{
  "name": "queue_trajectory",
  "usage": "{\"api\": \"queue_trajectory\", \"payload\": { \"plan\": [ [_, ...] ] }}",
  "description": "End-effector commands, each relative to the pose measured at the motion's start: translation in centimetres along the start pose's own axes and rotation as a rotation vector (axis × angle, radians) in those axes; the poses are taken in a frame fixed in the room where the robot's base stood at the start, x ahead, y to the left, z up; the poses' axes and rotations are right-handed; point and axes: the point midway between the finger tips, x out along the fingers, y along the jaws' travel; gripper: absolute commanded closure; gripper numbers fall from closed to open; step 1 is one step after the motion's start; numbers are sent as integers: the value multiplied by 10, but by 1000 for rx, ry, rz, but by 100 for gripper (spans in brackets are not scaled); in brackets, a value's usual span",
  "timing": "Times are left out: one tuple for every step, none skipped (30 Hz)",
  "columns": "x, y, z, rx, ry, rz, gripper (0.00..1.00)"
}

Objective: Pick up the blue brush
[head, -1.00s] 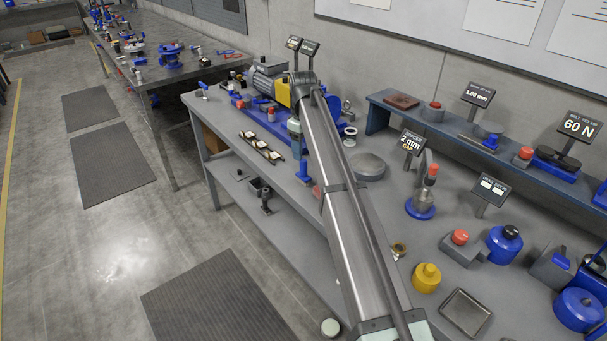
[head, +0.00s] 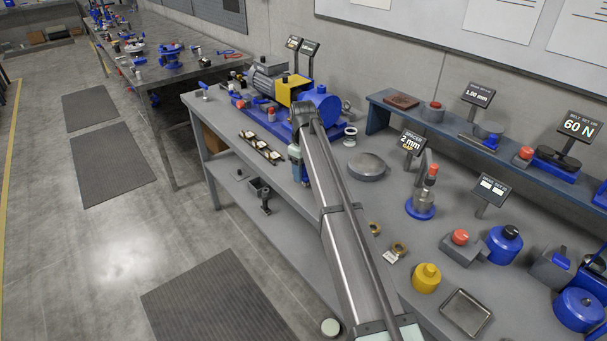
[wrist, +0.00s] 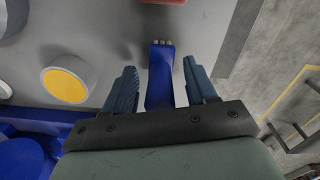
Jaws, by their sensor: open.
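The blue brush (wrist: 160,78) shows in the wrist view, a narrow blue body with small pale tufts at its far end. It lies between the two blue-grey fingers of my gripper (wrist: 161,84). The fingers are open, with a gap to the brush on each side. The near end of the brush is hidden by the gripper's dark front bar. In the head view my gripper is mostly hidden behind my forearm, near the front edge of the workbench (head: 340,200), and I cannot make out the brush clearly there.
A motor with a yellow block (head: 291,88) and a blue drum (head: 320,105) stands behind my arm. A tray of small parts (head: 261,147) lies left on the bench. A round grey disc (head: 368,167) lies to the right. The bench edge and floor are close to my gripper.

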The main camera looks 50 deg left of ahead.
Motion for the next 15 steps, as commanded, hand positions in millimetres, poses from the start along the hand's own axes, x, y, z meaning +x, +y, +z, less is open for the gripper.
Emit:
{"api": "queue_trajectory", "payload": {
  "plan": [
    [0,0,0,0,0,0,44],
    [0,0,0,0,0,0,46],
    [0,0,0,0,0,0,50],
    [0,0,0,0,0,0,53],
    [0,0,0,0,0,0,56],
    [0,0,0,0,0,0,60],
    [0,0,0,0,0,0,63],
    [0,0,0,0,0,0,66],
    [0,0,0,0,0,0,70],
    [0,0,0,0,0,0,72],
    [0,0,0,0,0,0,75],
    [0,0,0,0,0,0,79],
    [0,0,0,0,0,0,82],
    [0,0,0,0,0,0,85],
    [-1,0,0,0,0,0,89]
  ]
}}
